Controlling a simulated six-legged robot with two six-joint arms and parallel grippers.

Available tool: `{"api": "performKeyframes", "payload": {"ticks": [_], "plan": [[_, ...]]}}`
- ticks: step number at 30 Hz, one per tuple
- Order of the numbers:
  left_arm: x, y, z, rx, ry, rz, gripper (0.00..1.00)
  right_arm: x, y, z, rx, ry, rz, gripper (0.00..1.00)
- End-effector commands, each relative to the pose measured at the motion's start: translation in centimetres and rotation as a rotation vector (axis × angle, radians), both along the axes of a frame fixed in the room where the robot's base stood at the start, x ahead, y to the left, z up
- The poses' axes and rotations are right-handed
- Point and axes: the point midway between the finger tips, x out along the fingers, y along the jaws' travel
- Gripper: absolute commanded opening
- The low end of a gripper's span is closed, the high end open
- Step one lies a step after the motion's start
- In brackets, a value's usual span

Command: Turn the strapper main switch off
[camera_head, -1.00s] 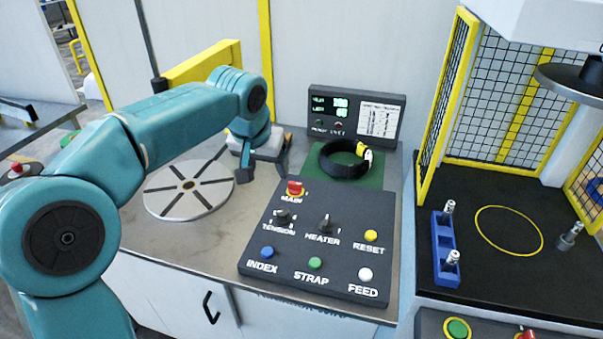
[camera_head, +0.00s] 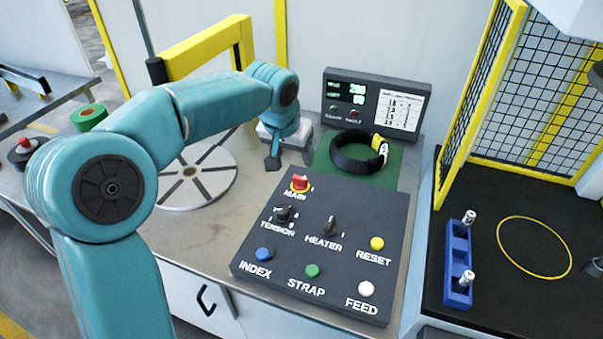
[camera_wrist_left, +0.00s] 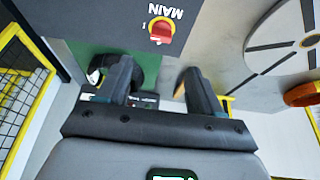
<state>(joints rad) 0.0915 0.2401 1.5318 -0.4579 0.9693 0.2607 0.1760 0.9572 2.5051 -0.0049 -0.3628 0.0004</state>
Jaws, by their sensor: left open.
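The main switch (camera_head: 300,183) is a red knob on a yellow base at the top left of the dark control panel (camera_head: 385,218), above the label MAIN. It also shows in the left wrist view (camera_wrist_left: 161,29), where it appears upside down and beyond the fingertips. My left gripper (camera_head: 290,160) is open and empty, just behind the switch and apart from it. In the left wrist view its two fingers (camera_wrist_left: 155,80) stand spread apart. My right gripper is in no view.
The panel also holds tension and heater knobs and blue, green, white and yellow buttons. A black coil (camera_head: 357,152) lies on a green mat (camera_head: 328,172) behind it. A display (camera_head: 372,103) stands at the back. A round slotted plate (camera_head: 198,181) lies left.

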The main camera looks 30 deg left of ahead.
Motion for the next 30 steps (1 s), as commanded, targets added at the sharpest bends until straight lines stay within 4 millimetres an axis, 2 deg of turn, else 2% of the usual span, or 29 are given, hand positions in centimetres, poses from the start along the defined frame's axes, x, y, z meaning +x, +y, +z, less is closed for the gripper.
{"api": "performKeyframes", "payload": {"ticks": [1,6,12,18,27,29,30], "plan": [[0.3,0.2,-1.4,0.000,0.006,0.001,0.66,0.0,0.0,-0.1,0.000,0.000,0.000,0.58],[1.9,0.5,-5.1,-0.001,0.006,0.000,0.66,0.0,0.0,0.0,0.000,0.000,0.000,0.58],[3.5,0.8,-8.7,0.000,0.004,0.000,0.66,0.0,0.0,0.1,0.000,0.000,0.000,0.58],[4.4,0.9,-10.3,-0.001,-0.001,0.000,0.66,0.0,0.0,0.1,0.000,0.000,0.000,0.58],[4.6,1.0,-10.6,0.000,-0.001,0.000,0.66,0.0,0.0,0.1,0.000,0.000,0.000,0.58],[4.6,1.0,-10.6,0.000,-0.001,0.000,0.50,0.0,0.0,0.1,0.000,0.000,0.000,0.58],[4.6,1.0,-10.6,0.000,-0.001,0.000,0.37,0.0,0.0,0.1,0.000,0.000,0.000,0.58]]}}
